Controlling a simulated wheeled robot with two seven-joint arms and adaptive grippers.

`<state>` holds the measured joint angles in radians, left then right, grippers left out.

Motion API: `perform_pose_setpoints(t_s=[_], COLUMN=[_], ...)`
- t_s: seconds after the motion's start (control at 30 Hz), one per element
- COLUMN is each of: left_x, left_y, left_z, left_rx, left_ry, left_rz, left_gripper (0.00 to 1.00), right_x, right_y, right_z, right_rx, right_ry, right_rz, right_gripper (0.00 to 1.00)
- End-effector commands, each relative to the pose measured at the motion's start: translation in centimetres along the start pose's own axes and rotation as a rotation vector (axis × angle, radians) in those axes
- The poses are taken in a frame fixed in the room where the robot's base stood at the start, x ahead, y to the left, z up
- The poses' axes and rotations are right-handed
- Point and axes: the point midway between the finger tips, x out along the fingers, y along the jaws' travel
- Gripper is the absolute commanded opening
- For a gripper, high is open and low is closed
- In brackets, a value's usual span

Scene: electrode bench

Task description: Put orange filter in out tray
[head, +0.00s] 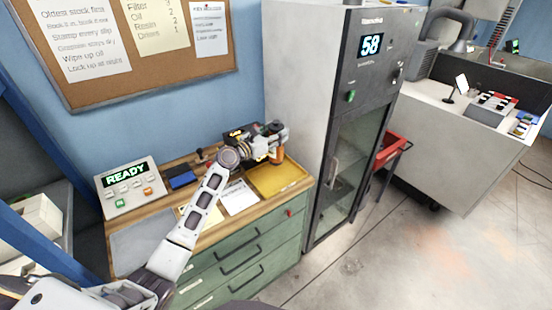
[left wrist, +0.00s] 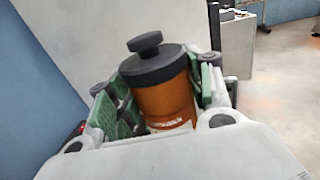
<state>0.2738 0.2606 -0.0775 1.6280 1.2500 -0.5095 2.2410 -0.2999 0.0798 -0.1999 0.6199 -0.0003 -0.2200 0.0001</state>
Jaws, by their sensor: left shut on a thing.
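The orange filter (head: 277,156) is a cylinder; in the left wrist view it shows as an orange body (left wrist: 166,105) with a dark cap and knob. My left gripper (head: 272,142) is shut on it, with green-padded fingers on both sides of the filter in the left wrist view. The filter is nearly upright, slightly tilted in the wrist picture. In the head view it appears over the back part of a yellow tray (head: 283,182) on the bench. I cannot tell whether it touches the tray. No label on the tray is readable. My right gripper is not in view.
A tall grey cabinet (head: 300,90) with a display reading 58 stands right of the tray. On the wooden bench are a READY panel (head: 127,185), a blue pad (head: 182,177), paper cards (head: 238,197) and a grey mat (head: 143,245). A blue wall is behind.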

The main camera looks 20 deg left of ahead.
Motion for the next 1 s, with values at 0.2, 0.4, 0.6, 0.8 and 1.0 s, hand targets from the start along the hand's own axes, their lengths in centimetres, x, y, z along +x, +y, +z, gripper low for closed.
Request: perform_pose_setpoints(t_s=[0.2,0.4,0.6,0.8,1.0], left_x=[0.0,0.0,0.0,0.0,0.0], left_y=[0.1,0.1,0.1,0.1,0.1], left_z=[-3.1,-4.3,-4.3,-4.7,-6.7], left_rx=[0.0,0.001,0.002,0.001,-0.001], left_ry=[-0.001,-0.002,-0.002,-0.001,0.0], left_rz=[0.002,0.001,0.001,0.001,0.002], left_gripper=[0.0,0.0,0.0,0.0,0.0], right_x=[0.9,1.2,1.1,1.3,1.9], right_y=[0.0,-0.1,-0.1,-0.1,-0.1], right_z=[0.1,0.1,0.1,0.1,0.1], right_rx=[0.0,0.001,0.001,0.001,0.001], right_ry=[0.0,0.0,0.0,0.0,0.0], right_rz=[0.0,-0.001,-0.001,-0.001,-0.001], right_gripper=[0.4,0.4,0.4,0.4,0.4])
